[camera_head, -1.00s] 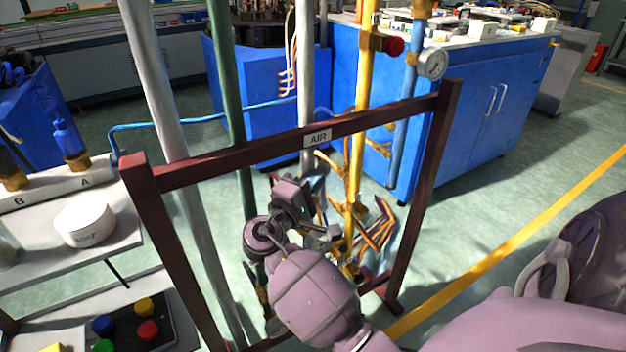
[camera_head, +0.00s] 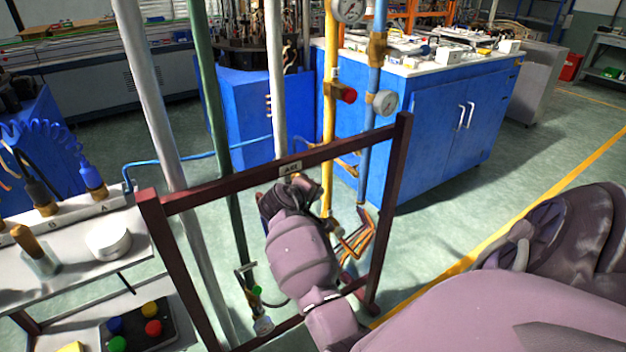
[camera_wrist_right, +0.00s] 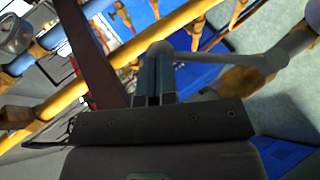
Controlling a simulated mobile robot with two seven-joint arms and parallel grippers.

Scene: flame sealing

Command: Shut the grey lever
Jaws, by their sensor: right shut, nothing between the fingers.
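In the right wrist view a grey lever (camera_wrist_right: 220,58) runs from a brass valve (camera_wrist_right: 243,79) on a grey pipe (camera_wrist_right: 293,43) to a rounded end at the picture's middle. My right gripper (camera_wrist_right: 153,72) is shut and empty, its fingertips close to that rounded end. I cannot tell whether they touch. In the head view my right gripper is at the frame's upper bar, mostly hidden by my own wrist. The lever is hidden there too; the grey pipe (camera_head: 275,80) rises behind the bar. My left gripper is not in view.
A dark red frame (camera_head: 270,172) surrounds the pipes. A yellow pipe (camera_head: 329,120) and a blue pipe (camera_head: 369,140) with gauges stand right of the grey pipe. A green pipe (camera_head: 207,90) and a thicker grey pipe (camera_head: 145,90) stand left. A bench (camera_head: 70,240) is at left.

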